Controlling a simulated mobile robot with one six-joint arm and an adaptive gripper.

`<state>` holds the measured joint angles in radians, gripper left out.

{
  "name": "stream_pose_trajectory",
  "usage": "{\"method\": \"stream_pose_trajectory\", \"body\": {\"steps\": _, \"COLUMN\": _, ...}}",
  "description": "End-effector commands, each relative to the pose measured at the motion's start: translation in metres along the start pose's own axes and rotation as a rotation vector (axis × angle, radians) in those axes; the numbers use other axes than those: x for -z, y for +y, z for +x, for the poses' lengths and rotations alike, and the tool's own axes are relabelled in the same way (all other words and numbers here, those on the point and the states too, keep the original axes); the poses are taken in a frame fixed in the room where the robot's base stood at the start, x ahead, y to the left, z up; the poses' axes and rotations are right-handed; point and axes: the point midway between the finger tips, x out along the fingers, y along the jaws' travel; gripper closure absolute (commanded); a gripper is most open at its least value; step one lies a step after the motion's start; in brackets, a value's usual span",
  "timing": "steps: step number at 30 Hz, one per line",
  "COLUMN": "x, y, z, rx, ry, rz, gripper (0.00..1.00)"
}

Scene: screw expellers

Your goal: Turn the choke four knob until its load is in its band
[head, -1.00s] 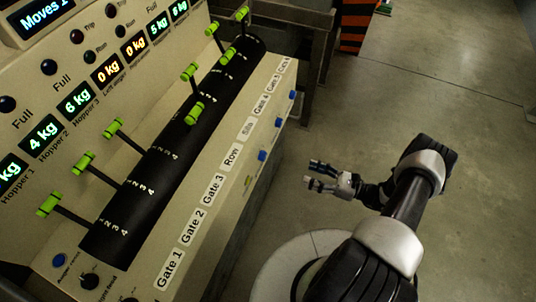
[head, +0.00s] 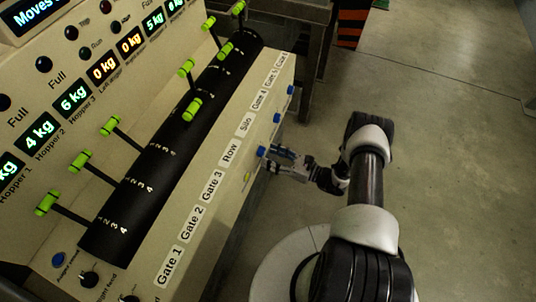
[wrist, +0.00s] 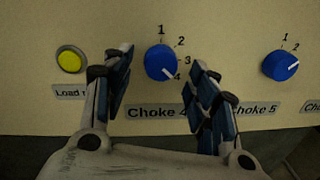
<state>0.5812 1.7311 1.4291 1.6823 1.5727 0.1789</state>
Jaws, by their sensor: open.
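The choke four knob (wrist: 160,62) is a round blue dial on the cream panel in the wrist view, above its "Choke 4" label. Its white pointer slants down and right, toward the 4 mark. In the head view, a blue knob (head: 262,151) on the console's front face is right at my fingertips. My gripper (wrist: 156,78) is open, with one finger on each side of the choke four knob; I cannot tell whether either finger touches it. No choke load readout or band can be made out.
The choke five knob (wrist: 280,65) is to the right of my right finger. A yellow button (wrist: 70,60) is close to my left finger. Green-handled levers (head: 112,125) and lit kg displays (head: 73,97) are on the console top. Open floor (head: 440,120) lies to the right.

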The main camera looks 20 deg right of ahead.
Motion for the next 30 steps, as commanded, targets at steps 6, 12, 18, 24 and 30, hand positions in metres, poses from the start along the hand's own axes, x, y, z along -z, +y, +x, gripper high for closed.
{"method": "stream_pose_trajectory", "body": {"steps": 6, "x": 0.0, "y": 0.0, "z": 0.019, "rx": -0.001, "ry": 0.0, "rz": -0.001, "gripper": 0.47}}
{"method": "stream_pose_trajectory", "body": {"steps": 12, "x": -0.001, "y": -0.001, "z": 0.021, "rx": 0.001, "ry": 0.0, "rz": -0.001, "gripper": 0.47}}
{"method": "stream_pose_trajectory", "body": {"steps": 18, "x": -0.001, "y": -0.001, "z": 0.02, "rx": 0.0, "ry": 0.0, "rz": -0.001, "gripper": 0.53}}
{"method": "stream_pose_trajectory", "body": {"steps": 24, "x": 0.0, "y": 0.0, "z": 0.02, "rx": 0.0, "ry": 0.0, "rz": -0.001, "gripper": 0.67}}
{"method": "stream_pose_trajectory", "body": {"steps": 30, "x": 0.0, "y": 0.0, "z": 0.02, "rx": 0.0, "ry": 0.0, "rz": -0.001, "gripper": 0.8}}
